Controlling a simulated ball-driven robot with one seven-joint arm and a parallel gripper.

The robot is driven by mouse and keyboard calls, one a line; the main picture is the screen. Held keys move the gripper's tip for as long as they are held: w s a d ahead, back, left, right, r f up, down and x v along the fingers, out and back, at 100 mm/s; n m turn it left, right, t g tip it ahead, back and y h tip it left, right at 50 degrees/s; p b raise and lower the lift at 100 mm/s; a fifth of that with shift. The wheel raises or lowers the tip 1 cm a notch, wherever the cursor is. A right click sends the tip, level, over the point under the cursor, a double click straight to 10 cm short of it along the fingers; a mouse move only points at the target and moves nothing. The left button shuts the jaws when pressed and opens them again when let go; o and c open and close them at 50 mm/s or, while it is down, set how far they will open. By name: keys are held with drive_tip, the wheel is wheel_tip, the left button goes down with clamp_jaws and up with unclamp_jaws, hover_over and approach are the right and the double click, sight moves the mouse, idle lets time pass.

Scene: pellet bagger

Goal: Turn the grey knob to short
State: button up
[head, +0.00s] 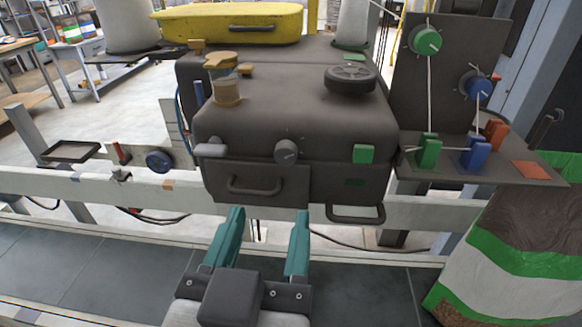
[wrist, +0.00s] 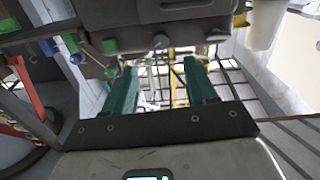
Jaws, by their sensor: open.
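The grey knob (head: 286,151) sits on the front face of the dark machine body (head: 330,130), between a light grey lever (head: 210,150) and a green square (head: 364,154). Small marks surround the knob, but I cannot read them or tell its setting. It seems to show in the wrist view (wrist: 161,41), beyond the fingertips. My gripper (head: 268,222) has two teal fingers, spread apart and empty, pointing toward the machine below and in front of the knob. The fingers also show in the wrist view (wrist: 160,75). Nothing touches the knob.
A drawer handle (head: 254,186) and a second handle (head: 355,213) jut out below the knob. A blue knob (head: 158,161) is at left. A panel at right carries a green dial (head: 425,41) and a blue dial (head: 478,87). A white rail (head: 420,212) runs across the front.

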sight(285, 158)
drive_tip(key=w+p, duration=0.1)
drive_tip(key=w, duration=0.2)
drive_tip(key=w+p, duration=0.1)
drive_tip(key=w, duration=0.6)
drive_tip(key=shift+w+d+p, duration=0.3)
drive_tip(key=shift+w+p, duration=0.05)
drive_tip(key=shift+p, duration=0.05)
drive_tip(key=shift+r, duration=0.1)
drive_tip(key=c, duration=1.1)
